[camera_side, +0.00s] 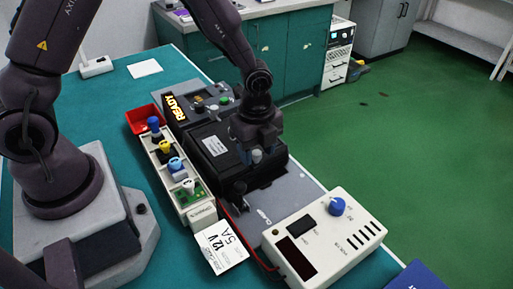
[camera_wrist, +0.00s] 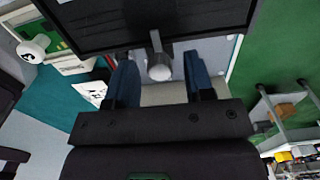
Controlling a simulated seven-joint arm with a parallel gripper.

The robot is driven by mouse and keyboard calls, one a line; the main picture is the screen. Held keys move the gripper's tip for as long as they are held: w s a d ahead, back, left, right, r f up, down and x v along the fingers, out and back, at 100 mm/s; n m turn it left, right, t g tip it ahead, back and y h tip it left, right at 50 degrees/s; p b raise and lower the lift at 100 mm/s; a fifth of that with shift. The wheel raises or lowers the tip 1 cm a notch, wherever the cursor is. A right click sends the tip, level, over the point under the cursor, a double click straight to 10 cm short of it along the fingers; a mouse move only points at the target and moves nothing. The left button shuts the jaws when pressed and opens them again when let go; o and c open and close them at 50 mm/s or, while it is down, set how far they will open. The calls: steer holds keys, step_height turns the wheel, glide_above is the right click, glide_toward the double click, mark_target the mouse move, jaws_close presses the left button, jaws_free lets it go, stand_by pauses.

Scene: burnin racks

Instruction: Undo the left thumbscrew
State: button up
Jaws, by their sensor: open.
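A black box-shaped unit (camera_side: 213,150) with a white label sits on a grey plate. A small pale round knob (camera_side: 257,156), which looks like a thumbscrew, stands at its front side, just under my gripper (camera_side: 258,142). In the wrist view the knob (camera_wrist: 159,71) shows its round grey end and a short stem against the black unit's edge (camera_wrist: 150,30). My gripper (camera_wrist: 160,75) has its two blue fingers apart, one on each side of the knob; I see gaps and no grip. Whether this is the left thumbscrew I cannot tell.
A dark post (camera_side: 238,188) stands near a red cable. A cream meter box (camera_side: 322,240) with a blue knob is in front. A cream rack (camera_side: 178,178) of coloured-topped parts, a red bin (camera_side: 146,118) and a lit READY panel (camera_side: 175,108) are left and behind.

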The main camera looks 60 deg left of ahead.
jaws_close()
